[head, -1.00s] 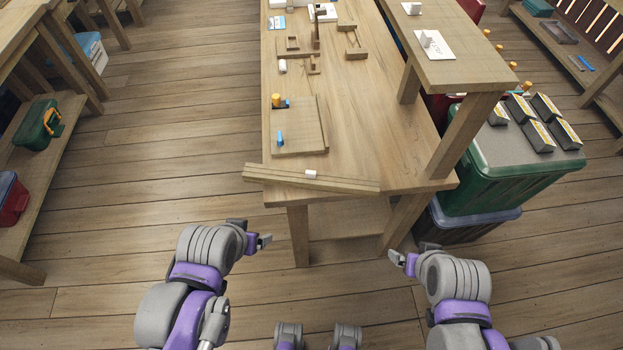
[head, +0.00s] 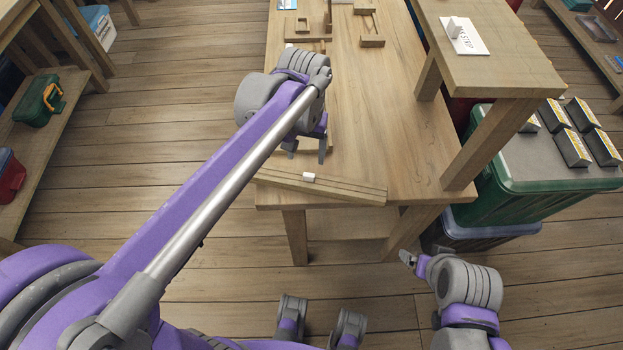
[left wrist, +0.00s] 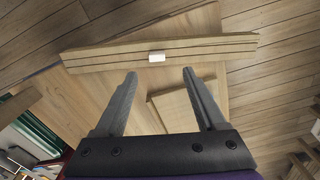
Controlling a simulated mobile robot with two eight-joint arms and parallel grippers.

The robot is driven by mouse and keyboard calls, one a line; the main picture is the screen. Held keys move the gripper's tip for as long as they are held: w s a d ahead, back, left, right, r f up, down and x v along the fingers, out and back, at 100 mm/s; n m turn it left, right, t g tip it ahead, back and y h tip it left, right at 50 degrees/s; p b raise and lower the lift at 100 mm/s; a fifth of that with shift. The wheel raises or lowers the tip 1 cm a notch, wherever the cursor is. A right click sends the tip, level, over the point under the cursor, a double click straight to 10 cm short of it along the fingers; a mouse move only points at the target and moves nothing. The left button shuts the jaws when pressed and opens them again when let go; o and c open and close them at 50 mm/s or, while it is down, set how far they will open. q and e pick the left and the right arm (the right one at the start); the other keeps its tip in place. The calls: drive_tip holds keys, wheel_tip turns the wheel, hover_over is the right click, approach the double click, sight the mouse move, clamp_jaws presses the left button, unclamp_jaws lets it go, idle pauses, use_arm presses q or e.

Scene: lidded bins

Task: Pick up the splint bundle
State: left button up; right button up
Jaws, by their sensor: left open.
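The splint bundle (head: 346,187) is a long set of thin wooden strips with a white band around its middle. It lies along the near edge of the workbench, its left end sticking out past the corner. My left gripper (head: 307,153) is open and empty, pointing down over the bench just behind the bundle in the head view. In the left wrist view the bundle (left wrist: 205,48) crosses ahead of the open fingertips (left wrist: 160,73), with the white band between their lines and not between the fingers. My right gripper (head: 406,257) is low, off the bench's front right; its jaws are unclear.
The workbench (head: 400,130) is clear at its right middle. A flat wooden board (left wrist: 178,103) lies behind the bundle, mostly hidden by my left arm in the head view. A raised shelf (head: 490,75) stands at right, beside a green lidded bin (head: 540,170) with dark boxes.

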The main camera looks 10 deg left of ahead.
sight(309, 175)
use_arm(q)
wheel_tip(309, 175, down, 3)
drive_tip(key=shift+s+r, duration=0.1)
drive_tip(key=shift+r, duration=0.1)
drive_tip(key=f, duration=0.5)
drive_tip(key=shift+w+d+f+b, duration=0.2)
drive_tip(key=shift+d+f+b, duration=0.1)
drive_tip(key=shift+f+b, duration=0.1)
clamp_jaws()
idle(0.9)
